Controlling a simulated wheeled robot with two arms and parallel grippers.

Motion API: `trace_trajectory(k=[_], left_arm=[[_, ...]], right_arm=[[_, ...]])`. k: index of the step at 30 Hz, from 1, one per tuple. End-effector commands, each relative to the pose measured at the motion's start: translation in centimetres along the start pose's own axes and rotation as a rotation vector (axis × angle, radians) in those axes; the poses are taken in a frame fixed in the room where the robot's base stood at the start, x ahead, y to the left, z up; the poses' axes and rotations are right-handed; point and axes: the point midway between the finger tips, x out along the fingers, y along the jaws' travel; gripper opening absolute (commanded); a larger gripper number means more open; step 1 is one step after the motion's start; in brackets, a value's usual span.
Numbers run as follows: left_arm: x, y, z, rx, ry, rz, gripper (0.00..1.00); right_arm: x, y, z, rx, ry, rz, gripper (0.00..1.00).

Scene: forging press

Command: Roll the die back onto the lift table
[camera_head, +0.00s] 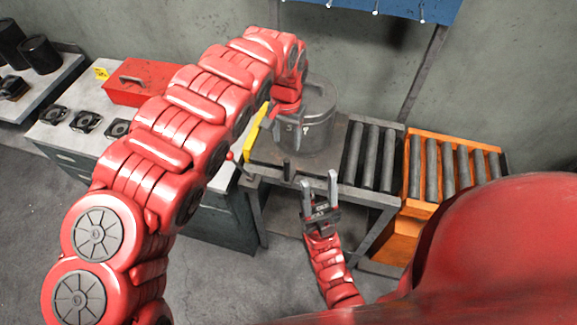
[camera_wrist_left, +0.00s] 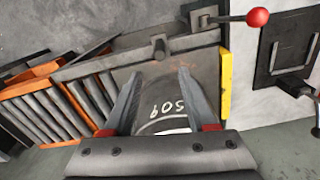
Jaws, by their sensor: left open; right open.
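The die (camera_head: 322,115) is a dark grey cylinder with white marks, standing on the grey plate at the left end of the roller bench. In the left wrist view the die (camera_wrist_left: 165,108) shows a white number, partly hidden by my gripper. My left gripper (camera_head: 284,132) is open at the die's near left side; its fingers (camera_wrist_left: 160,95) appear on both sides of the number. I cannot tell whether they touch it. My right gripper (camera_head: 320,183) is open and empty, in front of the bench. The orange lift table (camera_head: 412,206) with grey rollers stands at the bench's right end.
Grey rollers (camera_head: 372,155) lie between the die's plate and the lift table. A short dark post (camera_head: 287,168) stands at the plate's front edge. A yellow bar (camera_head: 257,130) edges the plate's left side. A red-knobbed lever (camera_wrist_left: 257,17) sticks out nearby. A red toolbox (camera_head: 142,82) stands left.

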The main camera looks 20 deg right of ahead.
Motion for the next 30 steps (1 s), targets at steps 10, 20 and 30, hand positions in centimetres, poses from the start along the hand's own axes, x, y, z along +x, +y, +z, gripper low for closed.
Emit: trace_trajectory(k=[10, 20, 30], left_arm=[[7.4, 0.2, 0.2, 0.002, -0.005, 0.002, 0.57], [12.2, 0.2, 0.2, 0.002, -0.003, 0.003, 0.57], [15.4, 0.2, 0.1, 0.001, -0.002, 0.002, 0.57]], right_arm=[[-2.4, -0.1, 0.4, 0.000, 0.000, 0.000, 0.50], [-0.1, 0.0, 0.0, 0.000, 0.000, 0.000, 0.50], [0.1, 0.0, 0.0, 0.000, 0.000, 0.000, 0.50]])
